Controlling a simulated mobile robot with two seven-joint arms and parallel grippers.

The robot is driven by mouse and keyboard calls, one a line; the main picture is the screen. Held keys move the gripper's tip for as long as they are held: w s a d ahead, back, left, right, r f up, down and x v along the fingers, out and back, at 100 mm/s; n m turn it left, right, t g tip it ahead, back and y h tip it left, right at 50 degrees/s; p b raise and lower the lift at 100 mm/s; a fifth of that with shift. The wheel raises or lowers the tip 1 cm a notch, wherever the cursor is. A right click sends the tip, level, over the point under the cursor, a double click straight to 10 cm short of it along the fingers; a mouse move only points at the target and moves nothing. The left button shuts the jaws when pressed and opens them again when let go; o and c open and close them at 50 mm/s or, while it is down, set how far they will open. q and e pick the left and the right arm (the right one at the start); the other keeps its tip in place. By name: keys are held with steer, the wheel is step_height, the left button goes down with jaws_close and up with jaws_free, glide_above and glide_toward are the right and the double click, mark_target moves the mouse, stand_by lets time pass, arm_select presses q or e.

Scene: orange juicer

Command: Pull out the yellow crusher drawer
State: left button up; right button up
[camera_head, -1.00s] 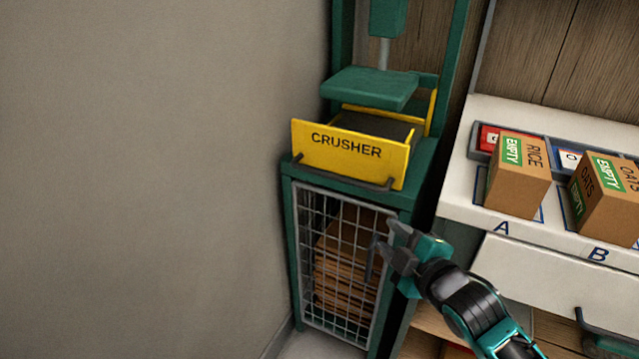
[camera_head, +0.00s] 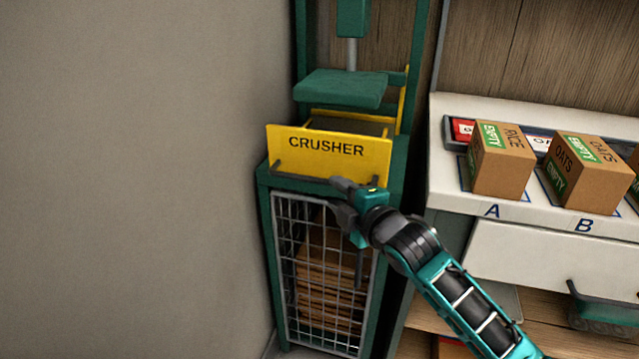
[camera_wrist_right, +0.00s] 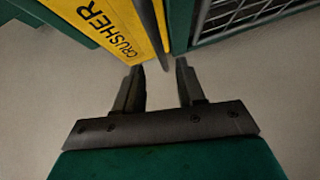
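The yellow crusher drawer (camera_head: 328,152) sits on top of the green crusher frame (camera_head: 265,180), its labelled front facing out and its dark inside partly visible behind. Its dark bar handle (camera_head: 305,178) runs along the lower front. My right gripper (camera_head: 336,198) is at the right end of this handle, with its fingers pointing left. In the right wrist view the gripper (camera_wrist_right: 160,80) is open. The dark handle bar (camera_wrist_right: 152,30) lies ahead, in line with the gap between the fingers; I cannot tell whether it touches. My left gripper is not in view.
A green press plate (camera_head: 342,88) hangs above the drawer. Below is a wire mesh door (camera_head: 305,245) with stacked flat cardboard behind it. A wall (camera_head: 130,180) stands close on the left. A white shelf (camera_head: 445,190) with boxes (camera_head: 503,165) is on the right.

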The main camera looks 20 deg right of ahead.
mark_target(323, 183)
steer(key=b+x, duration=0.1)
steer(key=x, duration=0.6)
steer(key=shift+w+a, duration=0.1)
steer(key=shift+w, duration=0.3)
steer(key=shift+c, duration=0.4)
jaws_close()
steer(key=shift+f, duration=0.1)
